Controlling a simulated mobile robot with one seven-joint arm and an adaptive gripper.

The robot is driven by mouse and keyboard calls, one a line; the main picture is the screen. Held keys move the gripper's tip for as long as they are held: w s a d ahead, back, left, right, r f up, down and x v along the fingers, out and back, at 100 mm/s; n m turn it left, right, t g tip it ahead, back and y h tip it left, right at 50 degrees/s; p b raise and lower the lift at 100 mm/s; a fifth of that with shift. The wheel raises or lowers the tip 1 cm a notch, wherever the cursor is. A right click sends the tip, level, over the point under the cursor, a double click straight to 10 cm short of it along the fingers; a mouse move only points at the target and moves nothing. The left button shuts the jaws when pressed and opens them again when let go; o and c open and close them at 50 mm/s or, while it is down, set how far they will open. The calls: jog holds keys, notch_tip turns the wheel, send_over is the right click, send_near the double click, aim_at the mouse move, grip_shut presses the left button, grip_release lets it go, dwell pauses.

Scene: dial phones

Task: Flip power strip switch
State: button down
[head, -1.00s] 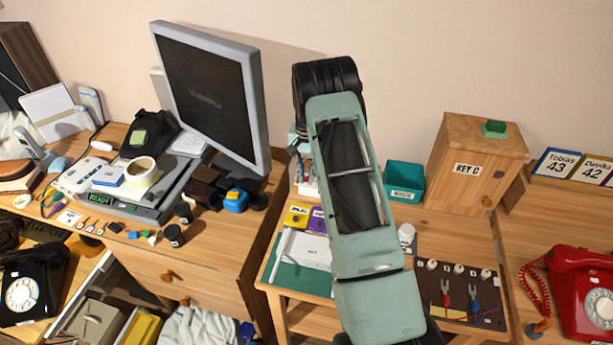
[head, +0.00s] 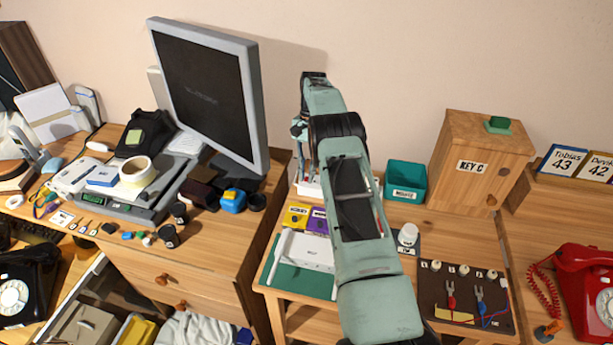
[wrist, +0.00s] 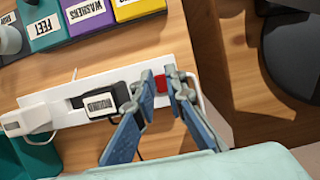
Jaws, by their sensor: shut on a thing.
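The white power strip (wrist: 65,112) lies on the wooden table in the wrist view, with a red switch (wrist: 160,83) near its right end. A labelled black plug (wrist: 98,102) sits in its middle and a white plug (wrist: 18,123) at its left end. My gripper (wrist: 160,79) is at the strip, with its blue-grey fingertips on either side of the red switch, shut on it. Whether the switch is on or off cannot be told. In the head view, part of the strip (head: 308,189) shows at the table's back, and my arm hides most of the gripper area.
Labelled yellow (wrist: 135,8), purple (wrist: 90,14) and teal (wrist: 45,30) boxes stand beside the strip. A teal bin (head: 405,181) and the wooden KEY C box (head: 480,160) stand right of my arm. A monitor (head: 205,90) stands to the left.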

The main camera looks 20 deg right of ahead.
aim_at(306, 179)
jog(key=shift+r, duration=0.1)
jog(key=c, duration=2.2)
grip_release()
jog(key=shift+c, duration=0.2)
notch_tip(306, 179, up, 10)
